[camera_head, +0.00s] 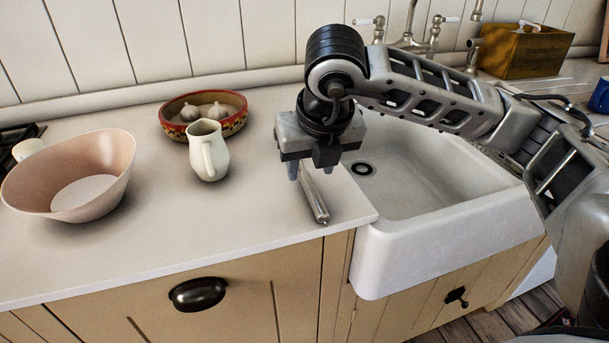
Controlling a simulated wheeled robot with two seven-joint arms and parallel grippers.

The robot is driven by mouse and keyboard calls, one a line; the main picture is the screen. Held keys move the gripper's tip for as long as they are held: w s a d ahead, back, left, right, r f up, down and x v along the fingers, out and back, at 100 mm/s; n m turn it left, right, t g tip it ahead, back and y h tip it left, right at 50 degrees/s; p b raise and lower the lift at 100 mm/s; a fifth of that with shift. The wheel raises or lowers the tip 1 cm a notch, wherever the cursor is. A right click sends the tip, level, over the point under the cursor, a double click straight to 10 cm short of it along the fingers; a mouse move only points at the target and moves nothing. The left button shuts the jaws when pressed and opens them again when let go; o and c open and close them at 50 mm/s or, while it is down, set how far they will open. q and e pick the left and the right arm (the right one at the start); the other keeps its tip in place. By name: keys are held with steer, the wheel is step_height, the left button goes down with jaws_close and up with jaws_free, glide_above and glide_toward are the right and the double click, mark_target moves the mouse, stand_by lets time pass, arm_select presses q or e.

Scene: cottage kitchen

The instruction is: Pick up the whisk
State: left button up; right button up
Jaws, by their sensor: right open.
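A slim metallic utensil, apparently the whisk (317,204), lies on the white countertop beside the left edge of the sink. Only its near end shows; the rest is hidden behind my right gripper. My right gripper (309,168) points down over the hidden part with its jaws open. I cannot tell whether the fingers are around the whisk or just above it. My left gripper is not in view.
A cream pitcher (208,152), a patterned bowl (232,124) holding garlic bulbs, and a large pinkish bowl (112,182) stand to the left. The white sink (440,235) is at right, below a metal tap (408,42). The front counter is clear.

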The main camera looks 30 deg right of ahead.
mark_target(308, 180)
steer(key=shift+w+d+p+x, duration=0.1)
steer(key=shift+d+p+x, duration=0.1)
steer(key=shift+x, duration=1.15)
steer(key=shift+w+d+p+x, duration=0.1)
steer(key=shift+w+p+x, duration=0.1)
steer(key=shift+x, duration=1.2)
steer(key=shift+s+r, duration=0.1)
steer(key=shift+r, duration=0.1)
jaws_close()
